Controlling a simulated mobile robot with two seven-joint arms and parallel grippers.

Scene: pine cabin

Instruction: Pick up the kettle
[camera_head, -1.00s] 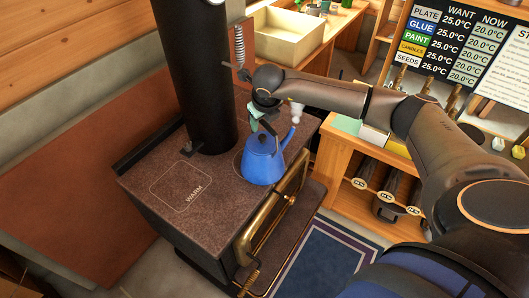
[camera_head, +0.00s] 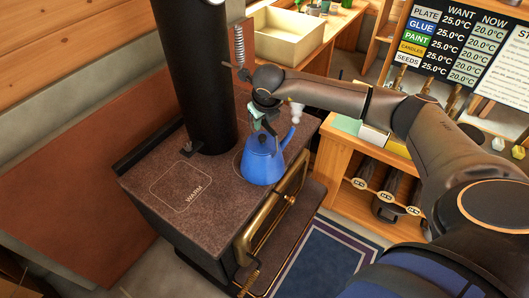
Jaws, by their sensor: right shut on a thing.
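The blue kettle (camera_head: 262,163) stands upright at the right end of the dark stove top (camera_head: 222,180), its spout pointing right. My right gripper (camera_head: 265,124) comes down from above and is shut on the kettle's handle at the top. The fingers and handle are small and partly overlap, so the exact grip is hard to see. I cannot make out a gap between kettle and stove. My left gripper is not in view.
A black stovepipe (camera_head: 195,70) rises just left of the kettle. A square marked WARM (camera_head: 182,187) is bare on the stove top.

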